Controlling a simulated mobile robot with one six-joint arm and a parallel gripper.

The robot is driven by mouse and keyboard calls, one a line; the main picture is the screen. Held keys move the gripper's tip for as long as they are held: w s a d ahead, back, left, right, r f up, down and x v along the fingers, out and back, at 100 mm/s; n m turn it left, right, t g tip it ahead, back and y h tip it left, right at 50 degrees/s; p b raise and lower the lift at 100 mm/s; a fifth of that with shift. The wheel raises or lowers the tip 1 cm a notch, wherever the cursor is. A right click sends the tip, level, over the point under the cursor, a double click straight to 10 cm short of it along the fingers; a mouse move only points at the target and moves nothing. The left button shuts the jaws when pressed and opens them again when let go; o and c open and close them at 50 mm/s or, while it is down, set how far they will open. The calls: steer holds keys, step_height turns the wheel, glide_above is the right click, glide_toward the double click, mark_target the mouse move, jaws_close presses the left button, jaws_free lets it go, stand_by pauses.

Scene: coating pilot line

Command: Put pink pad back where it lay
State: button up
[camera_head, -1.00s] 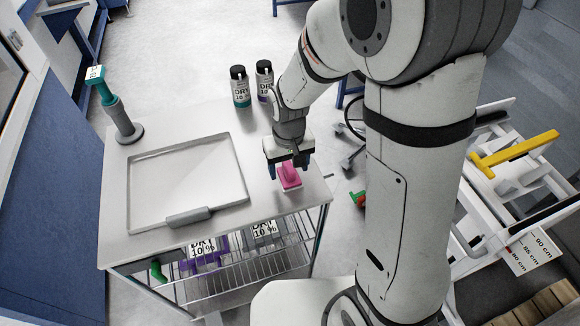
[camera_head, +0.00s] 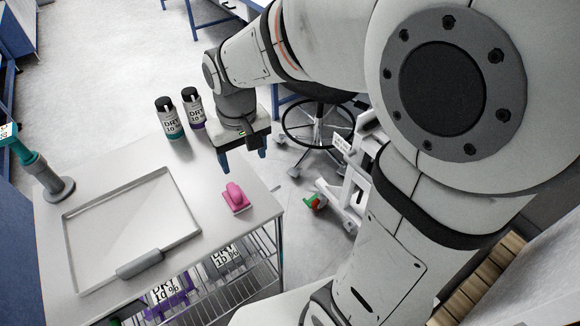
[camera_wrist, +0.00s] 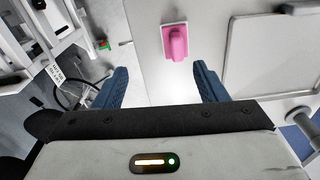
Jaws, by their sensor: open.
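The pink pad (camera_head: 235,196) lies on the grey cart top near its right edge, with its raised grip upward. It also shows in the wrist view (camera_wrist: 176,42), at the top, beyond the fingertips and apart from them. My gripper (camera_head: 242,168) is open and empty, above the cart top and behind the pad. In the wrist view its two blue fingers (camera_wrist: 162,78) stand wide apart with nothing between them.
A shallow tray (camera_head: 66,240) with a grey roller (camera_head: 140,263) lies left of the pad. Two dark-capped bottles (camera_head: 170,118) stand at the cart's back edge. A teal-topped stand (camera_head: 57,188) is at the left. The cart top between tray and pad is clear.

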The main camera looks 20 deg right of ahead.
steer(key=s+d+r+m+t, duration=0.2)
steer(key=s+d, duration=0.7)
steer(key=s, duration=0.1)
steer(key=shift+r, duration=0.35)
steer(key=shift+s, duration=0.1)
